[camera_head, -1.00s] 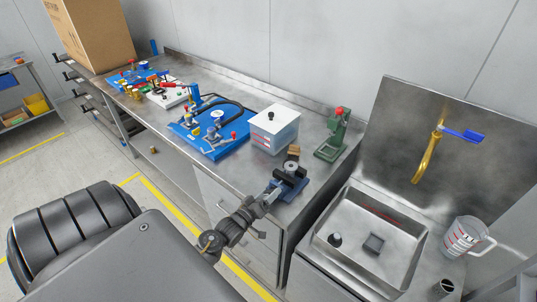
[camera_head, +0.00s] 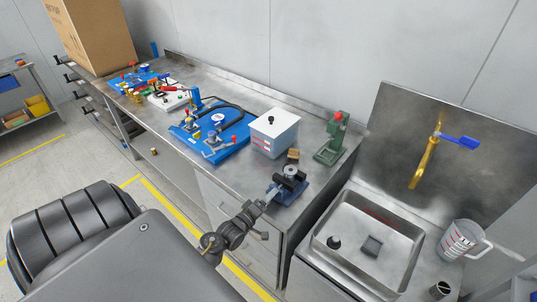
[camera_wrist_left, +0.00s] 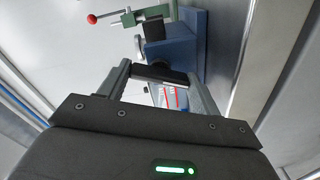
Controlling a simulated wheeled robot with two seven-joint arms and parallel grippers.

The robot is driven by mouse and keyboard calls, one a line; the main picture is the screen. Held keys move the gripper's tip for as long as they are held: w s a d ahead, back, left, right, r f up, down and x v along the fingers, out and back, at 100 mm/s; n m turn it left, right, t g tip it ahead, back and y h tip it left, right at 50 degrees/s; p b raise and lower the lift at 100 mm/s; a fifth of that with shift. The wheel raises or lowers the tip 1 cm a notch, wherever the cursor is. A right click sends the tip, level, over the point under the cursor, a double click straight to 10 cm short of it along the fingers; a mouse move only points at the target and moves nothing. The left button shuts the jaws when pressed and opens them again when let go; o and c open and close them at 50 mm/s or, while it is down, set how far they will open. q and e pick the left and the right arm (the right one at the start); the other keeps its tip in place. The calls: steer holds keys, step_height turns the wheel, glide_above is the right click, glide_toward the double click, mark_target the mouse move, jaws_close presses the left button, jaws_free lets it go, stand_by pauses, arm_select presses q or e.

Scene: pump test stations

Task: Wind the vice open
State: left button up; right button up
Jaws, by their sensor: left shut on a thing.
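The blue vice (camera_head: 294,193) with dark jaws sits at the near right corner of the steel bench. A grey round part (camera_head: 291,171) shows at its jaws. My left gripper (camera_head: 267,198) is at the vice's near end. In the left wrist view the gripper (camera_wrist_left: 160,74) is shut on the dark bar handle (camera_wrist_left: 158,73) of the vice, which lies crosswise between the fingers. The blue vice body (camera_wrist_left: 178,48) is just beyond it. The gripper hides part of the handle and screw. My right gripper is not in view.
A small brown block (camera_head: 293,156) lies behind the vice. A white box (camera_head: 272,136) and a green press (camera_head: 331,145) stand behind it. A steel sink (camera_head: 370,240) is to the right. A blue pump board (camera_head: 207,140) lies left.

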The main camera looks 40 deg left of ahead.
arm_select(q)
steer(key=o, duration=1)
steer(key=shift+s+d+b, duration=0.15)
steer(key=shift+s+b, duration=1.45)
steer(key=shift+s, duration=3.85)
